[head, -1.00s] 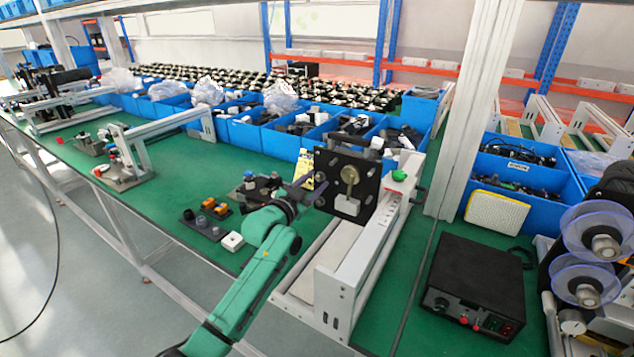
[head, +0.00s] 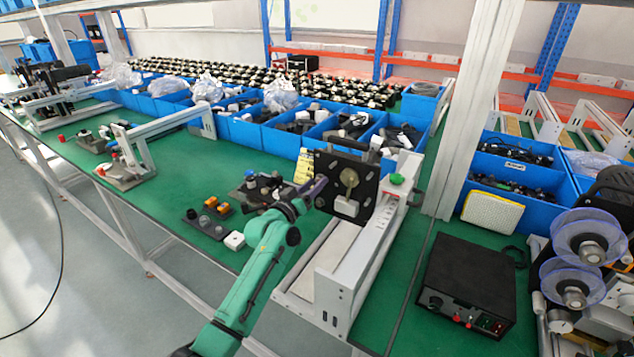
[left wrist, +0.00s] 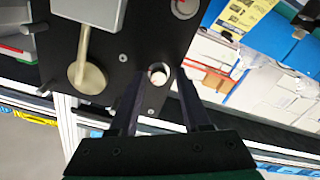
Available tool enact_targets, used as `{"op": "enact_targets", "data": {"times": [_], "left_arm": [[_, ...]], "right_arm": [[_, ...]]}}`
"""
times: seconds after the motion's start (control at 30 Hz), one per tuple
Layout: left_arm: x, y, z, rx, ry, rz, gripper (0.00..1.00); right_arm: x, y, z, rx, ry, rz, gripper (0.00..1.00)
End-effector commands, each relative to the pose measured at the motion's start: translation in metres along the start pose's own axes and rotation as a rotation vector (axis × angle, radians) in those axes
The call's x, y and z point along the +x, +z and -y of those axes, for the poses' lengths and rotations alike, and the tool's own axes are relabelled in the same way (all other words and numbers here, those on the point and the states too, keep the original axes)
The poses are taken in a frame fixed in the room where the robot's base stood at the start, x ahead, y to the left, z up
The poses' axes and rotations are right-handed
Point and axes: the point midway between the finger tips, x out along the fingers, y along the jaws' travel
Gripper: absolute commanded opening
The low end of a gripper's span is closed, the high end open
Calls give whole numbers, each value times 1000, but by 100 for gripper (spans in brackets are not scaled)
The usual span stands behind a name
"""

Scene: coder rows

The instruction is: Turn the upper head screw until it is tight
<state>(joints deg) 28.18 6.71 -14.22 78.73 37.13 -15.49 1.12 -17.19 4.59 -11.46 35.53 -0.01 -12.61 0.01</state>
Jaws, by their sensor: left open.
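The black upright plate (head: 328,168) stands on the light grey fixture on the green bench. It carries a brass disc (head: 349,177) and a white block (head: 347,207). In the left wrist view the picture is upside down, with the brass disc (left wrist: 88,78) at left. A round, pale screw head (left wrist: 158,74) sits in the plate between my fingertips; it seems to be the upper one. A second round fitting (left wrist: 185,8) with red in it is at the top edge. My left gripper (head: 319,189) is open, its fingers either side of the screw head; contact cannot be told.
A green knob (head: 397,179) tops the fixture's right side. Blue bins (head: 262,137) line the back. A black control box (head: 466,285) stands at right.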

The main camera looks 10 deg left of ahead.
Motion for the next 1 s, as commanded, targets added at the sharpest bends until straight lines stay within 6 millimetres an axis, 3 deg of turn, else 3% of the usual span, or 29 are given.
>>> {"op": "enact_targets", "data": {"times": [0.07,0.2,0.37,0.43,0.6,0.7,0.9,0.93,1.0], "left_arm": [[0,0,0,1,0,0,48],[0,0,0,2,0,0,0],[0,0,0,14,0,0,0],[0,3,2,102,0,1,0],[1,5,4,618,0,0,0],[1,2,2,828,0,0,0],[1,0,0,859,0,1,0],[1,0,0,859,0,1,30],[1,0,0,857,0,1,48]], "right_arm": [[0,0,0,0,0,0,50],[0,0,0,0,0,0,50],[1,0,0,0,0,0,50],[8,1,0,0,0,0,50],[30,3,0,0,0,0,50],[34,3,1,0,0,0,50],[31,3,1,0,0,0,50],[31,3,1,0,0,0,50],[31,3,1,0,0,0,50]]}}
